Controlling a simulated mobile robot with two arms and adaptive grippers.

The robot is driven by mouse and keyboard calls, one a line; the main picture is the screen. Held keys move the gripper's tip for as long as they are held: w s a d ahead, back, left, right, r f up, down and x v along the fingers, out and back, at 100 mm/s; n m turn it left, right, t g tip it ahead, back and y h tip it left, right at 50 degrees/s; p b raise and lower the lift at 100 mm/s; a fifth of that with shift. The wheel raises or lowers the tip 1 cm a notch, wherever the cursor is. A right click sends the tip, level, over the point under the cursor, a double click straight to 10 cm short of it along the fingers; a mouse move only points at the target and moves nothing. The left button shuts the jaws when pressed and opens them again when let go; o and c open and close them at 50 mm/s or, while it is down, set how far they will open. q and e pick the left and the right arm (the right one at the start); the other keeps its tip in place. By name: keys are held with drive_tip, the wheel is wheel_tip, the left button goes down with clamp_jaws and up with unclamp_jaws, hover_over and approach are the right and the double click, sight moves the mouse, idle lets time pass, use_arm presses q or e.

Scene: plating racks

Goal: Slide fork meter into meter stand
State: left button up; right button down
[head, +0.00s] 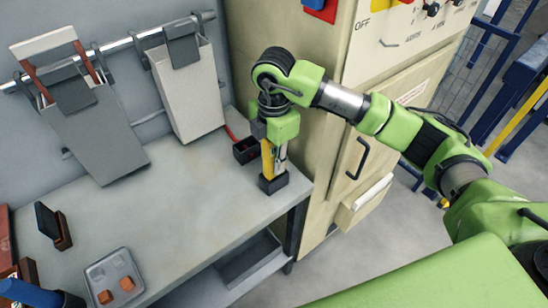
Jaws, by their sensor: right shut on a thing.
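The fork meter (267,159), a slim yellow piece, stands roughly upright near the right end of the grey bench. My right gripper (275,145) is above it, pointing down, and is shut on its upper part. A small black open-topped block, which looks like the meter stand (273,184), is directly below. The meter's lower end meets the top of this block; I cannot tell how deep it sits. The gripper hides the meter's top. My left gripper is not in view.
A second black box (246,151) with a red lead stands just behind left. Grey bins (98,130) hang from a wall rail. A tray (113,277) with orange blocks and a dark holder (55,228) stand at left. A beige cabinet (325,150) borders the bench's right. The bench middle is clear.

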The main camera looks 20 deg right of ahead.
drive_tip(key=shift+f, duration=0.1)
drive_tip(key=c, duration=1.8)
unclamp_jaws()
drive_tip(key=shift+o, duration=0.2)
wheel_tip(320, 180, up, 12)
